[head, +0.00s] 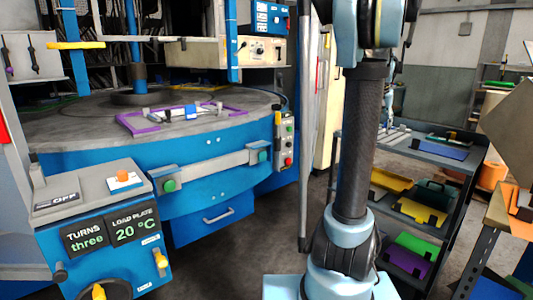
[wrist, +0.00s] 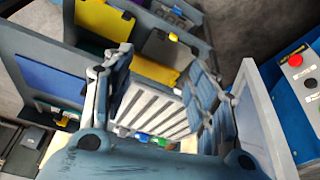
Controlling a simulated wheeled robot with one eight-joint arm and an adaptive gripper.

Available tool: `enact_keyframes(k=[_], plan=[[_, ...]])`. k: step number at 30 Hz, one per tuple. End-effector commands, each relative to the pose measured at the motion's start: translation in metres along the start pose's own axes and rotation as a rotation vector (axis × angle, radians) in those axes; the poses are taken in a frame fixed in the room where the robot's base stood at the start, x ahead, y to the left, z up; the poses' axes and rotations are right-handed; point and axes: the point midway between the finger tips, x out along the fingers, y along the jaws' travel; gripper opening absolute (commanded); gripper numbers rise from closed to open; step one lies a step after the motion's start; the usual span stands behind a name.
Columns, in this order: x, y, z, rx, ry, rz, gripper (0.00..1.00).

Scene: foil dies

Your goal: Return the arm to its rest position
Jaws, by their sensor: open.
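My arm (head: 362,150) stands upright right of centre in the head view, and its upper end runs out of the top of the picture. My gripper (wrist: 157,75) shows in the wrist view with its two fingers spread apart. I see nothing held between them. A pale slatted surface and small coloured items lie beyond the fingers. Yellow trays on a dark shelf show past the fingertips. In the head view I cannot make out the gripper's fingers clearly.
A round blue machine table (head: 75,133) carries a purple frame (head: 137,129). A console (head: 115,232) at front left reads "TURNS three", "LOAD PLATE 20 °C" and "OFF". A shelf rack (head: 462,190) with coloured trays stands right of my arm. Floor (head: 235,262) shows clear between machine and arm.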

Motion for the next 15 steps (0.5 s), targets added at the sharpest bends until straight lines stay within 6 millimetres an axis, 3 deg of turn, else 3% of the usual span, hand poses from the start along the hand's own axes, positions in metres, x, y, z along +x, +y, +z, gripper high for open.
enact_keyframes(k=[1,6,15], plan=[[-0.003,-0.010,0.021,-0.026,-0.005,-0.009,0.53],[-0.010,-0.035,0.086,-0.105,-0.025,-0.036,0.53],[-0.008,-0.060,0.204,-0.249,-0.057,-0.081,0.53]])
